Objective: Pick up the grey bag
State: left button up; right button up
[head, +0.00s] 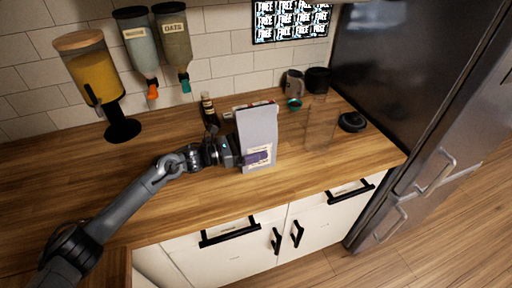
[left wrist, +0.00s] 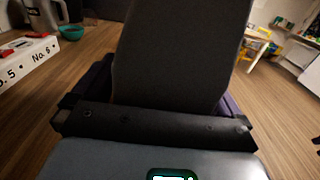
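The grey bag (head: 257,128) stands upright on the wooden counter, with a pale label low on its front. My left gripper (head: 256,157) reaches it from the left, low down, with a purple finger across the label. In the left wrist view the bag (left wrist: 180,50) is a dark shape filling the middle, between purple fingers (left wrist: 168,95) at its two sides. No gap shows between fingers and bag, so the gripper looks shut on it. The bag's base appears to rest on the counter. My right gripper is in neither view.
A dark bottle (head: 208,110) stands behind the gripper. A clear container (head: 320,124) stands right of the bag, near a teal cup (head: 294,104) and a black round item (head: 352,122). A dispenser (head: 92,72) stands at left. The front counter is clear.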

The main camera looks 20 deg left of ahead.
pick_arm(q)
jog(key=c, duration=1.2)
jog(key=shift+r, duration=0.1)
jog(key=shift+r, duration=0.1)
